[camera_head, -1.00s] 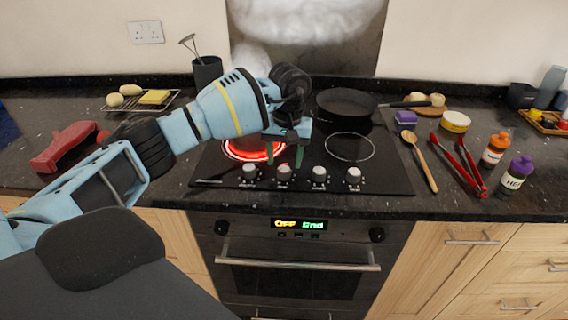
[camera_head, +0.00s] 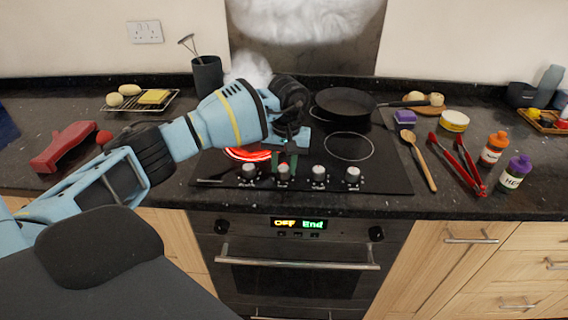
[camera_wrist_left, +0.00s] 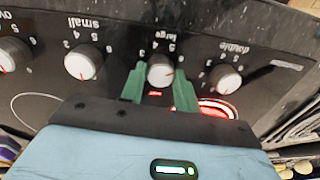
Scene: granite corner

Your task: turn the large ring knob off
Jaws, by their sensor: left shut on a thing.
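The large ring knob (camera_head: 284,170) is the second from the left in the row of white knobs. It also shows in the left wrist view (camera_wrist_left: 160,71) under the upside-down word "large", with a red pointer mark on its face. My left gripper (camera_head: 284,162) comes down on it from behind. In the left wrist view its green fingers (camera_wrist_left: 160,84) stand on both sides of the knob, shut on it. A red light glows beside the knob. A ring of the hob (camera_head: 248,154) glows red, partly hidden by my gripper. My right gripper is not in view.
The double knob (camera_wrist_left: 226,78) and small knob (camera_wrist_left: 83,62) flank it closely. A black pan (camera_head: 344,104) stands on the back of the hob. Steam rises behind my wrist. A wooden spoon (camera_head: 418,158) and red tongs (camera_head: 460,163) lie to the right.

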